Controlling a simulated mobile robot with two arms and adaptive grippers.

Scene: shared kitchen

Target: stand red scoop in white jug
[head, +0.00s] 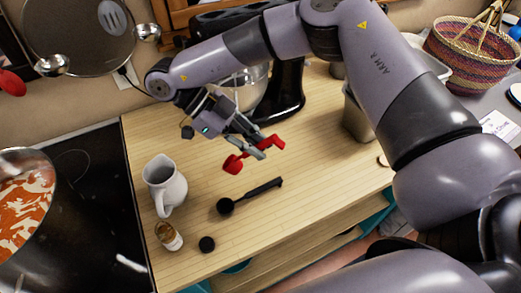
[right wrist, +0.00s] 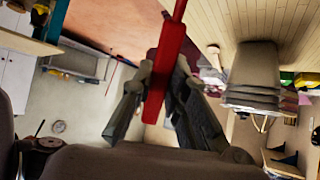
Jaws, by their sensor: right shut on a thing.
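The white jug (head: 165,186) stands upright on the wooden counter at the left, near the cooktop. My right gripper (head: 258,147) is above the counter, to the right of the jug and higher. It is shut on the red scoop (head: 235,163), holding it in the air. The scoop's bowl end points toward the lower left and its other end sticks out at the right of the fingers. In the right wrist view the red scoop (right wrist: 168,75) runs between the two fingers (right wrist: 160,88). The jug is not in that view. My left gripper is not in view.
A black scoop (head: 250,196) lies on the counter below the held scoop. A small spice jar (head: 168,236) and a black lid (head: 207,244) are near the front left. A stand mixer (head: 285,90) stands behind. A metal container (head: 357,115) is at right. A pan (head: 25,195) is far left.

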